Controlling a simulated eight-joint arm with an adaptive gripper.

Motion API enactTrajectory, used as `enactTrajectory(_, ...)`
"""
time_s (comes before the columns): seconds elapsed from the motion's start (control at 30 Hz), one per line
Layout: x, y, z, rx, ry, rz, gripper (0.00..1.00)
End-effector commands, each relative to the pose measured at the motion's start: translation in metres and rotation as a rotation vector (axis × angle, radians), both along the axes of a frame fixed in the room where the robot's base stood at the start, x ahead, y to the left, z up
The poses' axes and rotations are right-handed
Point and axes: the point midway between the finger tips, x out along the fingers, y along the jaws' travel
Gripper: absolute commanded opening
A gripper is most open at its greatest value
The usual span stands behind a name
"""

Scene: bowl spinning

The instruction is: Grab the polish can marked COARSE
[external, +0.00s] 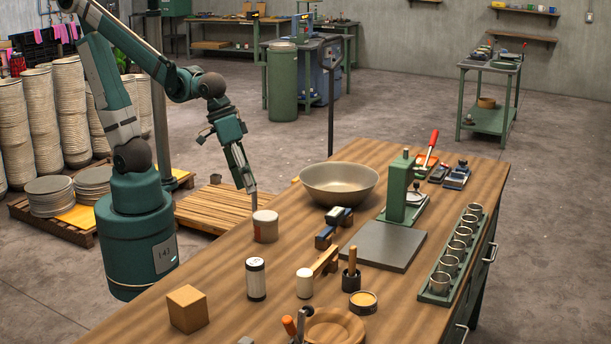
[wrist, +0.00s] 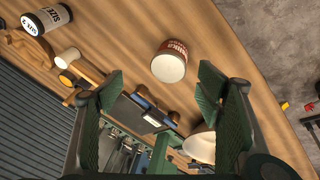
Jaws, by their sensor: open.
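A white can with a red-brown label band (external: 265,226) stands upright near the left edge of the wooden bench. My gripper (external: 252,200) is just above the can, pointing down. In the wrist view its two green fingers are apart (wrist: 162,75), with the can beyond the fingertips and nothing between them. A black-and-white can (external: 256,279) stands nearer the front; its lettering starts with "SIZE" in the wrist view (wrist: 47,18).
A large bowl (external: 339,184) stands behind the can. A cardboard box (external: 187,309) is at the front left.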

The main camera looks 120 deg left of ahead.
Motion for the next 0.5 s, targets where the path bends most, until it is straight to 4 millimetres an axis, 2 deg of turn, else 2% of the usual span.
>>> enactTrajectory(0.07,0.006,0.002,0.003,-0.022,0.021,0.061,0.65)
enactTrajectory(0.5,0.027,0.010,-0.007,-0.130,0.145,0.434,0.65)
